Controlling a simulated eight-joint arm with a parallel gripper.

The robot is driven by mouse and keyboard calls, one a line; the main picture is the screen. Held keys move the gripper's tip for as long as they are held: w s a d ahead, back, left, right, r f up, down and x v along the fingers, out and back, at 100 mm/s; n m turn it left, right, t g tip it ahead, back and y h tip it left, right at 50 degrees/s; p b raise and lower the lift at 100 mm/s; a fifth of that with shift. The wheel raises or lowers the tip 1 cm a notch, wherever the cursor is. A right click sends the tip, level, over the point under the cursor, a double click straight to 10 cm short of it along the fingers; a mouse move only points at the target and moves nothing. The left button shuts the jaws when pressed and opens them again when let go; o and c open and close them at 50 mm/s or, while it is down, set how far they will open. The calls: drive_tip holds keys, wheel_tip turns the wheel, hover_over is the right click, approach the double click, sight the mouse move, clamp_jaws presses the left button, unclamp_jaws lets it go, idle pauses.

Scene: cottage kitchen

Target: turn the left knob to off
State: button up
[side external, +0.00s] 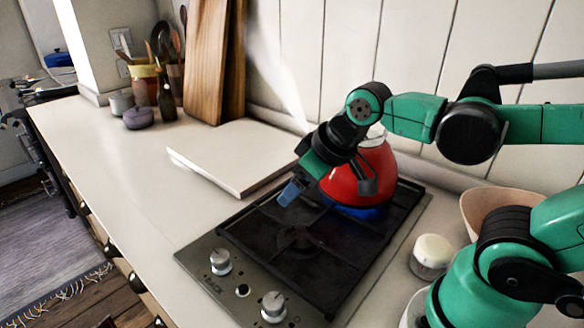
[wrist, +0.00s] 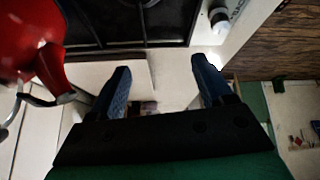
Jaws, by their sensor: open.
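The left knob (side external: 220,262) is a silver dial on the front panel of the gas hob (side external: 196,256). Its exact pointer angle is too small to read. A second silver knob (side external: 273,306) is nearer the camera, with a small round button between them. My gripper (side external: 290,192) is above the hob's far edge, left of the red kettle and well apart from the left knob. In the wrist view my gripper (wrist: 160,72) has its two blue fingers spread with nothing between them. A knob (wrist: 219,18) shows near the top right there.
The red kettle (side external: 352,183) stands on the back burner, with blue flame (side external: 362,212) under it, close beside my gripper. A white board (side external: 225,158) lies beyond the hob. A lidded jar (side external: 432,252) and bowl (side external: 490,205) are at right. The counter left of the hob is clear.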

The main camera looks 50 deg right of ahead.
drive_tip(key=w+a+f+n+g, duration=0.1)
drive_tip(key=w+a+n+g, duration=0.4)
drive_tip(key=n, duration=0.4)
drive_tip(key=n+g, duration=0.1)
drive_tip(key=n, duration=0.5)
hover_over(220, 255)
drive_tip(key=f, duration=0.4)
drive_tip(key=shift+s+d+f, duration=0.1)
drive_tip(key=shift+d+f, duration=0.15)
drive_tip(key=shift+f, duration=0.1)
drive_tip(key=shift+a+f+n, duration=0.3)
drive_tip(key=shift+f+n, duration=0.25)
drive_tip(key=shift+n, duration=0.05)
drive_tip(key=shift+f, duration=2.65)
clamp_jaws()
